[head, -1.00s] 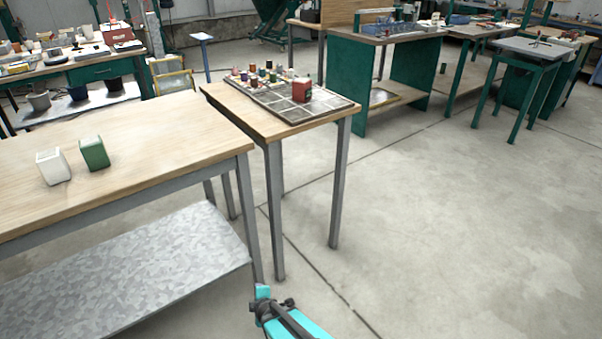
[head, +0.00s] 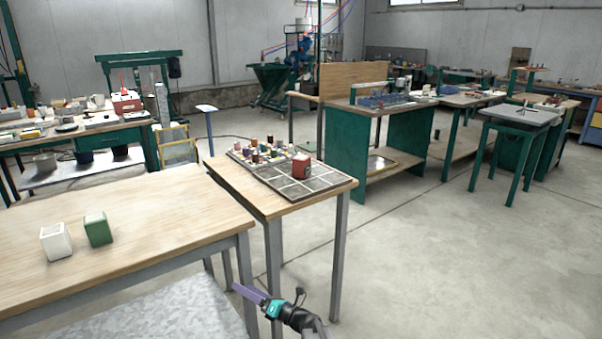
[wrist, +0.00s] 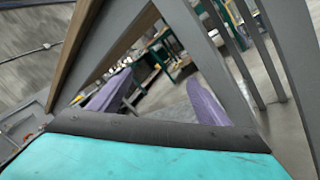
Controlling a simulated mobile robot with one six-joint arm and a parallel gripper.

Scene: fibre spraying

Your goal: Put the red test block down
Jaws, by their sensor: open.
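The red test block (head: 301,166) stands on a grey gridded tray (head: 318,181) on the small wooden-topped table (head: 262,205). My gripper (head: 240,288) is low in front of that table, below the level of its top and apart from the block. In the wrist view my gripper (wrist: 155,98) shows two purple fingers spread apart with nothing between them. The red block cannot be made out clearly in the wrist view.
A white block (head: 56,242) and a green block (head: 98,230) stand on the larger wooden table (head: 160,220) at left. Several small spools (head: 262,150) crowd the tray's back left. Grey table legs (head: 338,255) are close to my gripper. Open floor (head: 470,260) lies to the right.

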